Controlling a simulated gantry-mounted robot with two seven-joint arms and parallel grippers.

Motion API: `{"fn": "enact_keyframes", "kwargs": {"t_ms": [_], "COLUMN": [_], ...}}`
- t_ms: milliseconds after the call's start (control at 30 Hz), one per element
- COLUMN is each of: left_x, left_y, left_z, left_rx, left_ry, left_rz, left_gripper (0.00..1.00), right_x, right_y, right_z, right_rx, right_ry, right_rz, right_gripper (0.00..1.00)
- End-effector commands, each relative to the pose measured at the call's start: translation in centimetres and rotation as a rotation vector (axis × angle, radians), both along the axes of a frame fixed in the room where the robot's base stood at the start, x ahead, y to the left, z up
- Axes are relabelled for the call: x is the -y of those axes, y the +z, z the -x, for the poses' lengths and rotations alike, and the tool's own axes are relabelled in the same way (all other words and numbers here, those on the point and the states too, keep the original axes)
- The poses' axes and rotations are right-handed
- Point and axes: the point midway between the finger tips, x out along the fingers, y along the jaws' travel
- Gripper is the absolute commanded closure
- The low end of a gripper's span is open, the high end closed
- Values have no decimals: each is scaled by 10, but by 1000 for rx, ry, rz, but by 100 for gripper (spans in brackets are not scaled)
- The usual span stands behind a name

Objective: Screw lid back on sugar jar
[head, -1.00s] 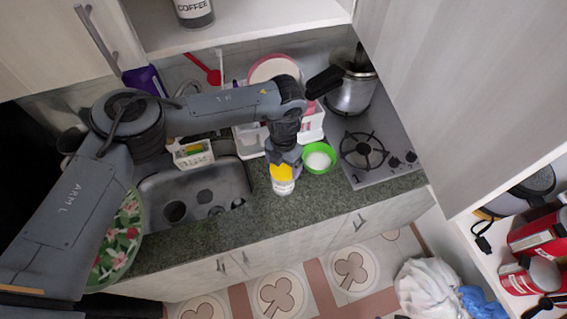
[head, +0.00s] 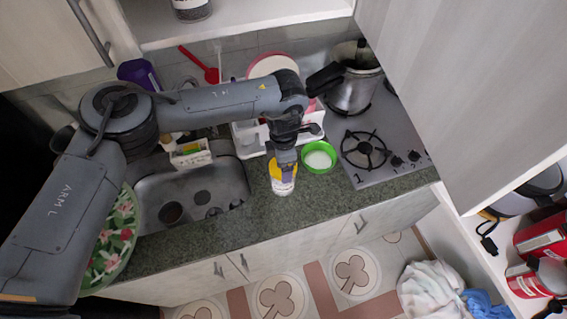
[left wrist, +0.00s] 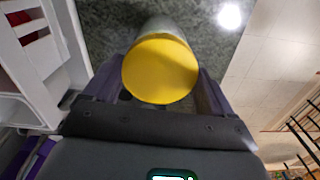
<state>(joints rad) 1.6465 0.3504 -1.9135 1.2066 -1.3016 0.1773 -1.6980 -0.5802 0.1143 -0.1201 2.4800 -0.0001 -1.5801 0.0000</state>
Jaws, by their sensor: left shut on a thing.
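The sugar jar (head: 283,188) stands upright near the front edge of the counter, with a pale body and the yellow lid (head: 276,172) at its top. In the left wrist view the round yellow lid (left wrist: 160,69) lies between my two fingers, with part of the jar's body (left wrist: 160,27) behind it. My left gripper (head: 284,165) points down from above and is shut on the lid. The lid looks seated on the jar, but whether its thread is engaged cannot be seen. My right gripper is not in view.
A green bowl (head: 319,157) with white contents sits just right of the jar. A white rack (head: 247,139) stands behind it, the sink (head: 165,187) lies left, and the stove (head: 386,165) with a pot (head: 352,92) is right. Counter in front is narrow.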

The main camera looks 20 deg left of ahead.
Motion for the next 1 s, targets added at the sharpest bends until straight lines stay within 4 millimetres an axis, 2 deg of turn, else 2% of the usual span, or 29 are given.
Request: {"fn": "enact_keyframes", "kwargs": {"t_ms": [133,167,233,533,667,867,1000], "left_x": [0,0,0,0,0,0,0], "left_y": [1,1,1,2,10,39,66], "left_z": [0,0,0,0,-1,-1,-1], "left_rx": [1,1,1,1,2,4,5], "left_ry": [1,2,2,3,3,3,2], "left_rz": [-1,-1,-1,-1,0,1,-1], "left_gripper": [58,12,2,0,0,0,0], "right_x": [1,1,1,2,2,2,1], "right_y": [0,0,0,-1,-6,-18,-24], "right_z": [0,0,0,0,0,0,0], "right_rx": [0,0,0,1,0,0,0], "right_ry": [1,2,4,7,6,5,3], "right_rz": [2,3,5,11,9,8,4], "right_gripper": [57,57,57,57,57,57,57]}}
